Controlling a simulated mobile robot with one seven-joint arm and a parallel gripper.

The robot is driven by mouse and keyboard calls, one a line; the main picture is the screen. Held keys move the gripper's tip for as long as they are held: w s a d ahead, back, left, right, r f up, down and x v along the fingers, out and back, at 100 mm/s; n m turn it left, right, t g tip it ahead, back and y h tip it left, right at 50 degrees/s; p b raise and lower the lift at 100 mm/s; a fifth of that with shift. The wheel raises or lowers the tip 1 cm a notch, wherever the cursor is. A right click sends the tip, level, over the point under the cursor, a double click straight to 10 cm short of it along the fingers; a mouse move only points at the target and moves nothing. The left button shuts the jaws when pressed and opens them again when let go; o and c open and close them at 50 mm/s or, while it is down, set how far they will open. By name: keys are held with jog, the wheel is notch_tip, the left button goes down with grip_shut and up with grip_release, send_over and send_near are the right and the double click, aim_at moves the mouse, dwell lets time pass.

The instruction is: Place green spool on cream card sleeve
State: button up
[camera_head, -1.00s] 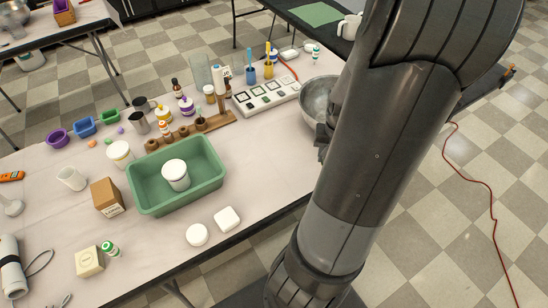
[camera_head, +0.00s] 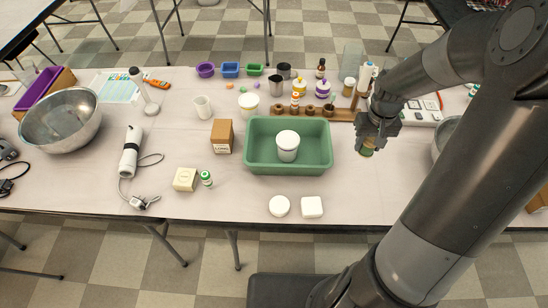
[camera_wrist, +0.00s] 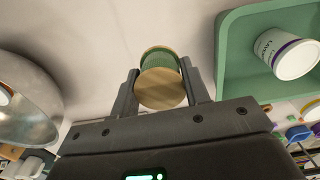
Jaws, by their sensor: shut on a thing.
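The green spool (camera_wrist: 160,61) has green thread between pale wooden ends. It sits between both fingers of my gripper (camera_wrist: 159,80) in the wrist view. In the head view my gripper (camera_head: 368,140) points down to the right of the green tub, with the spool (camera_head: 366,151) at its tips, mostly hidden by the fingers. The spool appears to be off the table; its exact height I cannot tell. A cream block-shaped box (camera_head: 185,179), which looks like the cream card sleeve, lies flat at the table's front left, far from my gripper. Its top is bare.
The green tub (camera_head: 256,169) with a white lidded jar (camera_head: 288,147) stands between my gripper and the cream box. A small green-and-white bottle (camera_head: 206,177) stands close beside the box. A brown carton (camera_head: 222,136) stands behind. Two white pieces (camera_head: 279,206) lie in front of the tub.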

jog(key=w+a+n, duration=0.4)
jog(key=a+n, duration=0.1)
jog(key=a, duration=1)
jog(key=n, duration=0.8)
send_over(184, 177)
notch_tip(184, 177, down, 5)
jog(key=shift+d+r, duration=0.15)
jog(key=shift+f, duration=2.05)
jog(key=shift+f, duration=0.15)
jog(key=o, duration=1)
jog(key=shift+c, duration=0.2)
